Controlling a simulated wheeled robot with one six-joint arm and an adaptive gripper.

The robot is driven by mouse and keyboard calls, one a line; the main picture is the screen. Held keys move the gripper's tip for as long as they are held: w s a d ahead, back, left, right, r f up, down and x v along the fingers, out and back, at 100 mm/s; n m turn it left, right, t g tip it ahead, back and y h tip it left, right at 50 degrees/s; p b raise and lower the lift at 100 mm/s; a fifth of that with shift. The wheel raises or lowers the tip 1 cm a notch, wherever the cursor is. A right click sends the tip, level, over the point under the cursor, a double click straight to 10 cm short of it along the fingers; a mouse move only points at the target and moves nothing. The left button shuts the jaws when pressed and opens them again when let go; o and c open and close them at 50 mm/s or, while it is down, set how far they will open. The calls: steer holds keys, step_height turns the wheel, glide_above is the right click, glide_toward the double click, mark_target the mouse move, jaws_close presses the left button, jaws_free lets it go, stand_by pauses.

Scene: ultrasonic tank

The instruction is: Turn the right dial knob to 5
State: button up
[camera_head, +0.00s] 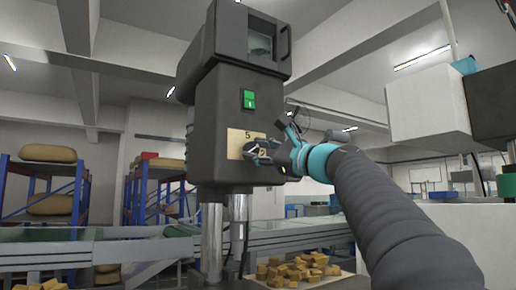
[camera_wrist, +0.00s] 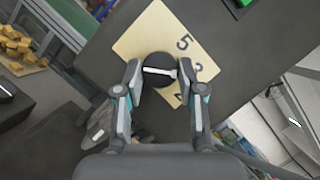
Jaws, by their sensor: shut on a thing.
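The black dial knob (camera_wrist: 158,66) has a white pointer line and sits on a tan plate (camera_wrist: 135,42) with dark numbers. My gripper (camera_wrist: 160,76) is shut on the knob, one finger on each side. In the head view my gripper (camera_head: 262,152) covers the knob and part of the plate (camera_head: 234,146); a 5 shows at the plate's top.
The plate is on a dark grey machine housing (camera_head: 210,130) with a green switch (camera_head: 248,98) above it. Metal columns (camera_head: 212,240) stand below. Tan blocks (camera_head: 300,268) lie under the housing. A conveyor (camera_head: 110,250) runs behind.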

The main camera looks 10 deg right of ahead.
steer(key=n+g, duration=0.1)
steer(key=n, duration=0.1)
steer(key=n+p, duration=0.1)
steer(key=n, duration=0.1)
steer(key=n+g+p, duration=0.1)
steer(key=n, duration=0.1)
steer(key=shift+d+r+g, duration=0.1)
steer(key=shift+r+g, duration=0.2)
steer(key=n+g+h, duration=0.1)
steer(key=n, duration=0.4)
steer(key=shift+g, duration=0.3)
steer(key=o, duration=1.1)
steer(key=shift+o, duration=0.2)
steer(key=shift+r, duration=0.1)
steer(key=f+v, duration=0.1)
steer(key=v, duration=1.1)
steer(key=shift+r, duration=0.45)
